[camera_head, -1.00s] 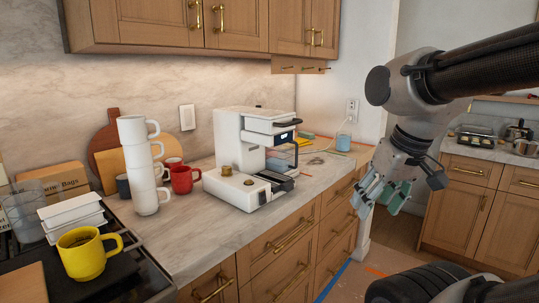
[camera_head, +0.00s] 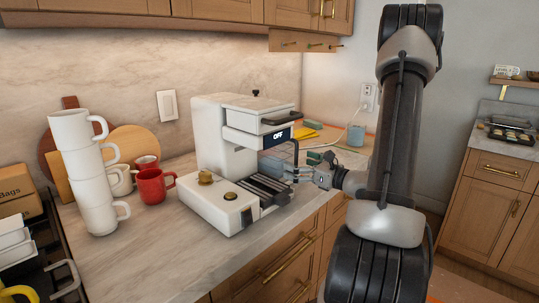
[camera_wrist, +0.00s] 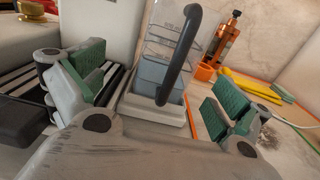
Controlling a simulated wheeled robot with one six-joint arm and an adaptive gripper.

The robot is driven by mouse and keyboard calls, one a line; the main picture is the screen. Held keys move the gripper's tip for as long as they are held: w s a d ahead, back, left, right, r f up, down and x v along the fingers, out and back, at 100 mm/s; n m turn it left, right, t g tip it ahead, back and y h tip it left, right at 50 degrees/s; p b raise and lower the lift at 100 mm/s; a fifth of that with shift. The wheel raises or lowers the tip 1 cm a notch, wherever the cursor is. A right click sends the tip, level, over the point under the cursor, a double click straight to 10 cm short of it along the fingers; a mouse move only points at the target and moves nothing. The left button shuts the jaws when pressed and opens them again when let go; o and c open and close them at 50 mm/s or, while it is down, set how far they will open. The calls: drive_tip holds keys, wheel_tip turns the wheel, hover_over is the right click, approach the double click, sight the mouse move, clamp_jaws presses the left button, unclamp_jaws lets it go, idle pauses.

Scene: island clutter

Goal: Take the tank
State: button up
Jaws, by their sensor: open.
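The tank is a clear container with a dark curved handle, on the far side of the white coffee machine (camera_head: 222,135). In the wrist view the tank (camera_wrist: 158,75) stands upright between my two green-padded fingers, with its handle (camera_wrist: 184,50) facing me. In the head view the tank (camera_head: 272,163) is partly hidden by the machine and my fingers. My gripper (camera_head: 304,166) is open in front of the tank, with a finger on each side; gaps show beside the tank in the wrist view (camera_wrist: 155,92).
A stack of white mugs (camera_head: 97,205) and a red mug (camera_head: 151,187) stand left of the machine.

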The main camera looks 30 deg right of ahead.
sight(288, 158)
drive_tip(key=x, duration=0.2)
drive_tip(key=d+x, duration=0.1)
drive_tip(key=x, duration=0.5)
drive_tip(key=shift+w+f, duration=0.25)
drive_tip(key=shift+w, duration=0.15)
drive_tip(key=c, duration=1.5)
drive_tip(key=shift+o, duration=0.2)
drive_tip(key=shift+d+r, duration=0.1)
drive_tip(key=shift+r, duration=0.1)
